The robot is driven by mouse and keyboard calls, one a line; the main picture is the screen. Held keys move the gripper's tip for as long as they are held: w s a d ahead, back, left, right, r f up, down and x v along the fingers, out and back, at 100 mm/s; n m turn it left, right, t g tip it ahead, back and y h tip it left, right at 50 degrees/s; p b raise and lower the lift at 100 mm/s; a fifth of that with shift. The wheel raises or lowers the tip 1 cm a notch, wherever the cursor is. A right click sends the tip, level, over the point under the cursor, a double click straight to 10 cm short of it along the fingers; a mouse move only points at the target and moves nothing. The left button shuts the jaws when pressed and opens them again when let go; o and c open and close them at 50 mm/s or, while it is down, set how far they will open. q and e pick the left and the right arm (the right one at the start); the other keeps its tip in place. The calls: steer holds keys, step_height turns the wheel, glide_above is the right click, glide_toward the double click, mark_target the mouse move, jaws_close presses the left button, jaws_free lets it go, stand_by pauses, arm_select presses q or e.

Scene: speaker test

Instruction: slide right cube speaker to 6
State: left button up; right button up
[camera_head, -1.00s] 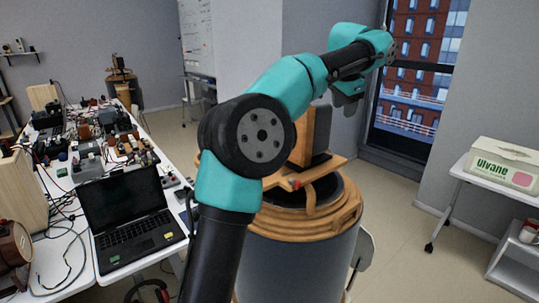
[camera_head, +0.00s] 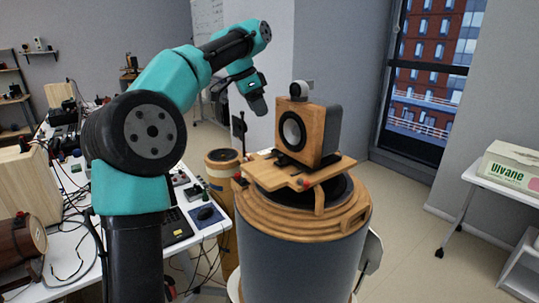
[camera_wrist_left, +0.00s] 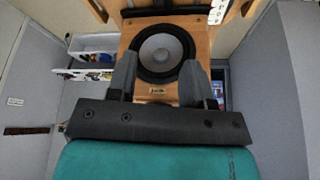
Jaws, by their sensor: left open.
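In the left wrist view, the speaker's front (camera_wrist_left: 190,93) faces the camera, seen beyond the open gripper (camera_wrist_left: 157,62). Part of a marked scale (camera_wrist_left: 218,12) shows at the top; its numbers are too small to read. My right gripper is not in view.
The drum stand (camera_head: 300,250) has wooden rings at its top. A cluttered white table (camera_head: 75,185) lies left, partly behind my arm. Another drum stand (camera_head: 222,185) is behind. A white box (camera_head: 515,165) sits on a cart at right. The floor between is clear.

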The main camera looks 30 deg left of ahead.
mark_target(280, 155)
arm_select(q)
steer(key=shift+w+d+f, duration=0.1)
steer(key=x, duration=1.7)
steer(key=shift+d+f, duration=0.1)
steer(key=shift+c, duration=0.3)
jaws_close()
